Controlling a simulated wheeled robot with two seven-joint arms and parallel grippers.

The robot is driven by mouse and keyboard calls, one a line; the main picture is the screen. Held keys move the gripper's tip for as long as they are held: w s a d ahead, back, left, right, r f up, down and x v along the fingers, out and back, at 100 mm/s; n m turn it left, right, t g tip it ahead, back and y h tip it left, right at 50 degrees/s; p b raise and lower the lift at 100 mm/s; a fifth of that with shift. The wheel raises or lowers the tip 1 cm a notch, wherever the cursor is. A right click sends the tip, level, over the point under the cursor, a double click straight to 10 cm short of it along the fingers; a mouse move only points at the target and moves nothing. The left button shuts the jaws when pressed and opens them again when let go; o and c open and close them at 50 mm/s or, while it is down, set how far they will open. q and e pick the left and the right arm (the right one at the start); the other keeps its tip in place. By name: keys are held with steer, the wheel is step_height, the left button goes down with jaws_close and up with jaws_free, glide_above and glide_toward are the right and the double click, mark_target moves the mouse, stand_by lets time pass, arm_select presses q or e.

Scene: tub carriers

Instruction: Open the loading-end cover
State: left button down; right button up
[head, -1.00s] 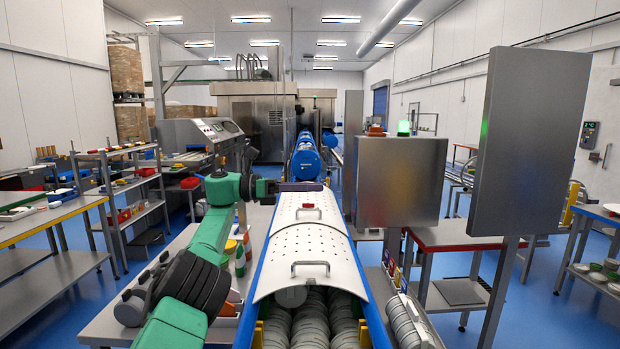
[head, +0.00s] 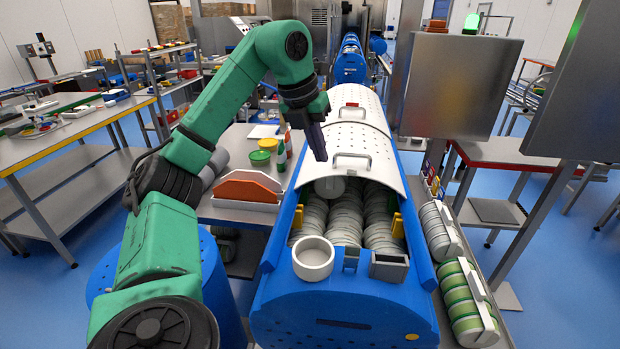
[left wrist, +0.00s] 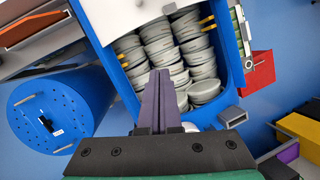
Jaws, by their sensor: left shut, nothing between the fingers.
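The white perforated cover (head: 345,182) lies over the blue carrier (head: 340,318), behind its uncovered near end. A metal bar handle (head: 352,157) is near the cover's front edge. Farther back is another white perforated cover section (head: 345,115) with a red piece (head: 352,104). My left gripper (head: 319,153) points down, shut and empty, just left of the handle; whether it touches the cover cannot be told. In the left wrist view its dark fingers (left wrist: 160,80) are together before rows of grey-white round tubs (left wrist: 160,45). My right gripper is not in view.
A white round dish (head: 313,259) and a small grey box (head: 389,267) sit at the carrier's near end. A side rack of tubs (head: 466,312) runs along the right. Grey panels (head: 461,86) stand to the right. A bench with an orange divider (head: 245,190) is left.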

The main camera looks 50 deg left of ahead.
arm_select(q)
steer(key=w+a+f+n+y+p, duration=0.2)
steer(key=a+f, duration=0.4)
steer(key=f, duration=0.5)
steer(key=shift+w+n+y, duration=0.5)
steer(key=shift+n+y, duration=0.2)
steer(key=shift+a+r, duration=0.1)
